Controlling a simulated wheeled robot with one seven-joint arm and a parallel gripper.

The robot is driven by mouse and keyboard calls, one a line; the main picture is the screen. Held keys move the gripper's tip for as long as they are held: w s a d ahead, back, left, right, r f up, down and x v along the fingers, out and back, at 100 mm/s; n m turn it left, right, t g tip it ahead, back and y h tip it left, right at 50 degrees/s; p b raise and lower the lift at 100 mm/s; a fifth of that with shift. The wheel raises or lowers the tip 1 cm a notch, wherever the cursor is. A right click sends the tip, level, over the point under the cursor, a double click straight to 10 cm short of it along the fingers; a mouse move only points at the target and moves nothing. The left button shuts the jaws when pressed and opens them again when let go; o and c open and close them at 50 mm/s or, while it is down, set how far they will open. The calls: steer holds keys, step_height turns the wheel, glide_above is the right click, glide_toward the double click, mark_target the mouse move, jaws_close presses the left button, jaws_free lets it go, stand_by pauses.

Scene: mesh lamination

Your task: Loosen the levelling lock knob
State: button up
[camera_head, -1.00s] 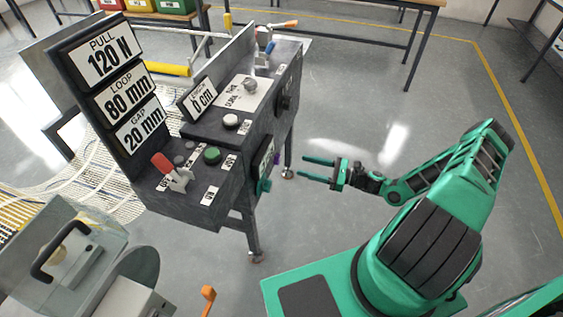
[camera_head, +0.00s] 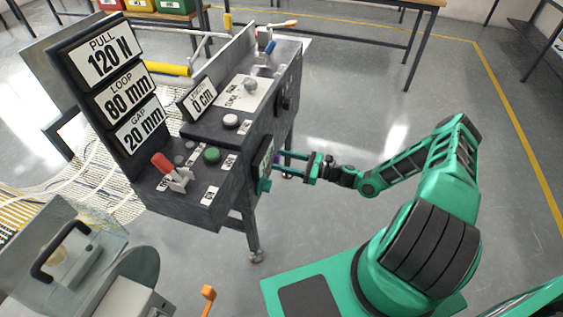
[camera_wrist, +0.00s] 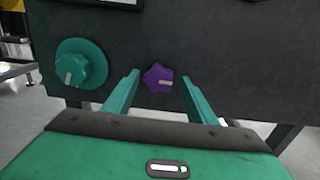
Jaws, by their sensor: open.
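A purple star-shaped knob (camera_wrist: 158,79) with a pale mark sits on the dark side panel of the console. I read no label beside it; it looks like the lock knob. In the head view it is mostly hidden by my gripper. My gripper (camera_head: 284,164) is open and points at this panel from the right. In the wrist view the knob appears between the two green fingertips, a little beyond them. I cannot tell whether the fingers touch it. Nothing is held.
A larger teal dial (camera_wrist: 80,65) is left of the purple knob, and also shows in the head view (camera_head: 264,185). A black knob (camera_head: 287,103) is farther along the panel. The console's top carries a red-handled clamp (camera_head: 168,168) and a green button (camera_head: 212,154). Floor to the right is clear.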

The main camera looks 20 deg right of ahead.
steer(key=c, duration=1.1)
steer(key=shift+d, duration=0.1)
steer(key=shift+w+d+n, duration=0.1)
steer(key=shift+d+n, duration=0.05)
steer(key=shift+n, duration=8.75)
steer(key=shift+o, duration=0.2)
